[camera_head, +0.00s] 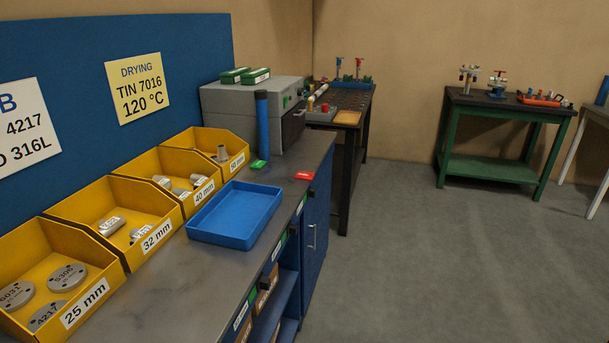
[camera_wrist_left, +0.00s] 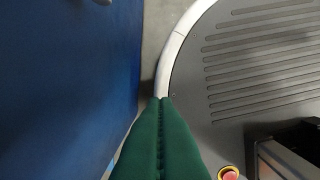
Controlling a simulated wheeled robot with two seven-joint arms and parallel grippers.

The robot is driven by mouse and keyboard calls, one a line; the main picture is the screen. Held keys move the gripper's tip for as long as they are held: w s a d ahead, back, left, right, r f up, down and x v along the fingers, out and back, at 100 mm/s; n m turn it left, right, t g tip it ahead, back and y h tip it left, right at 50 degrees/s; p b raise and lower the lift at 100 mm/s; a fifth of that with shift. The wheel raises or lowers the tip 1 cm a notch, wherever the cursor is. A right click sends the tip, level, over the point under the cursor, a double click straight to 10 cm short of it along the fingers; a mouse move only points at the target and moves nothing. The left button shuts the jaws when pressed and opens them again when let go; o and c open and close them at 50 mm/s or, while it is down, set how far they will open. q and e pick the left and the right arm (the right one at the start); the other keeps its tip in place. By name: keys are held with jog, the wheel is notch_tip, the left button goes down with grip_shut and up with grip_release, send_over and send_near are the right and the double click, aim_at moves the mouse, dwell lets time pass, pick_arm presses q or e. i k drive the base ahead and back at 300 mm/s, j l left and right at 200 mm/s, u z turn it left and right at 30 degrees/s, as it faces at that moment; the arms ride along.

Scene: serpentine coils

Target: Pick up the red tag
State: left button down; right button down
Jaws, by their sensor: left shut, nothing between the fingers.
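The red tag (camera_head: 305,175) is a small flat piece with a pale mark, lying on the grey worktop near its right edge, behind the blue tray. No gripper shows in the head view. In the left wrist view my left gripper (camera_wrist_left: 163,99) has green fingers pressed together with nothing between them. It is beside a blue cabinet face (camera_wrist_left: 65,90), above the floor and my own base. The tag is not in the left wrist view. My right gripper is in neither view.
A blue tray (camera_head: 192,228) stands left of and nearer than the tag. A green tag (camera_head: 258,164) and a tall blue cylinder (camera_head: 262,125) are behind. Yellow bins (camera_head: 110,262) line the wall. A grey box (camera_head: 230,103) is at the back. Floor (camera_head: 420,250) to the right is clear.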

aim_at(299, 175)
jog(key=k, duration=0.3)
jog(key=i+l+u, duration=0.1)
jog(key=i+l, duration=0.75)
jog(key=i, duration=0.1)
